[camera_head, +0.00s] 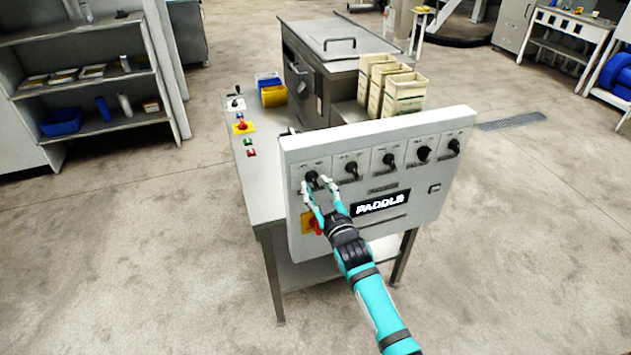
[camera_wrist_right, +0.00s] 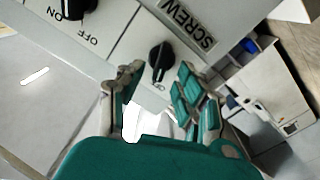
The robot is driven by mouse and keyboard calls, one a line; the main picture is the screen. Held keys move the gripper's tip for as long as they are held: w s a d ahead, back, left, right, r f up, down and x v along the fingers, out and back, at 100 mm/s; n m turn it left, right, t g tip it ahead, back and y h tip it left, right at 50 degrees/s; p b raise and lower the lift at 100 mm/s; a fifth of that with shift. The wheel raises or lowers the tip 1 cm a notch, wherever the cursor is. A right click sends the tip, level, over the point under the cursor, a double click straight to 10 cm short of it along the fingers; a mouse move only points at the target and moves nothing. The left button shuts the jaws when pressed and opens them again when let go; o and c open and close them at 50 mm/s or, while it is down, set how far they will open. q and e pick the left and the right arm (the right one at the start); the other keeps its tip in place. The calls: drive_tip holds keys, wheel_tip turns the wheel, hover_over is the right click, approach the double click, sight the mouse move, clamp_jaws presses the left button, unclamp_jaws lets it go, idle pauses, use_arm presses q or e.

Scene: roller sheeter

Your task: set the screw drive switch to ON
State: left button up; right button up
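The white control panel (camera_head: 350,212) carries a row of several black rotary switches. The leftmost switch (camera_head: 312,177) has my right gripper at it. In the right wrist view, a black switch knob (camera_wrist_right: 160,58) sits beside a label reading SCREW (camera_wrist_right: 187,22). My right gripper (camera_head: 319,188) is open, with its fingers spread on either side of the knob. In the wrist view the fingertips (camera_wrist_right: 148,80) appear near the knob's lower side, and I cannot tell whether they touch it. Its position text is mostly unreadable. My left gripper is not in view.
A PADDLE label (camera_head: 381,203) and a yellow-red switch (camera_head: 312,222) sit lower on the panel. Another knob (camera_wrist_right: 76,8) has ON and OFF marks. Cream bins (camera_head: 403,95) and a steel machine stand behind. The floor right of the panel is clear.

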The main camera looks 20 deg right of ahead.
drive_tip(key=shift+w+a, duration=0.1)
drive_tip(key=shift+w, duration=0.9)
clamp_jaws()
